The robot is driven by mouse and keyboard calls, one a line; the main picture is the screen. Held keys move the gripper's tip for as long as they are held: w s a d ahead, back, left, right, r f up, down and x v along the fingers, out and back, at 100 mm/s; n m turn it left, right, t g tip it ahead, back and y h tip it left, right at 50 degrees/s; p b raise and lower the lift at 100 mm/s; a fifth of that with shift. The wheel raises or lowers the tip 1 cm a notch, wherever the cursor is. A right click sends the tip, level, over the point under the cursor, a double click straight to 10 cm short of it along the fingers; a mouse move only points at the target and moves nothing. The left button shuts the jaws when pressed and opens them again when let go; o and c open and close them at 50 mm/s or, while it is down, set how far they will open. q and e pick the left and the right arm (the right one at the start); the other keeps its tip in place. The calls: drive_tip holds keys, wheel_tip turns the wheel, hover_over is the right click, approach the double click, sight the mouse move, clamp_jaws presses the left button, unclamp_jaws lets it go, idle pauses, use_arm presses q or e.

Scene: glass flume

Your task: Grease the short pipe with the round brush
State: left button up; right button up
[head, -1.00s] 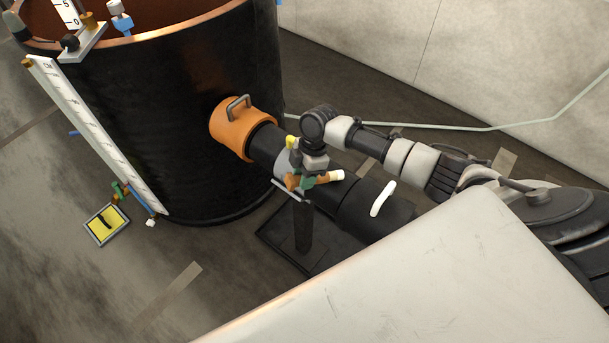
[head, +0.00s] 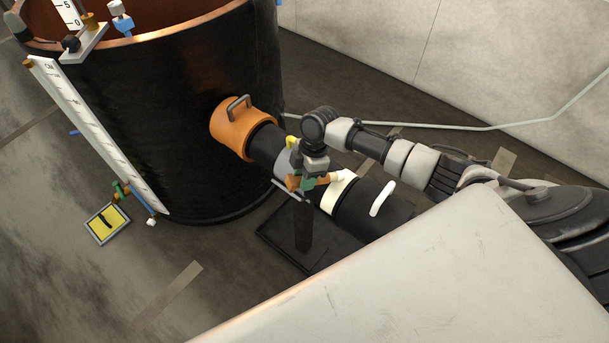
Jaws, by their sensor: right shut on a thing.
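My right gripper (head: 307,180) is shut on the round brush, whose orange handle (head: 292,183) sticks out to its left and whose pale tip (head: 337,178) points right. The tip appears to be at the upper side of the black pipe (head: 365,208), which runs from the tank's orange collar (head: 233,128) down to the right. A cream band (head: 331,197), looking like grease, lies around the pipe beneath the tip. I cannot tell where the short pipe's ends are, as my gripper hides part of it. My left gripper is not in view.
The large dark tank (head: 180,110) with a copper rim stands at left, with a white scale (head: 95,130) beside it. A dark post (head: 303,228) on a base stands under the pipe. A pale surface (head: 430,280) fills the lower right. A yellow plate (head: 107,223) lies on the floor.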

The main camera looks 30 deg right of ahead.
drive_tip(key=shift+r+p, duration=3.75)
drive_tip(key=shift+r, duration=0.3)
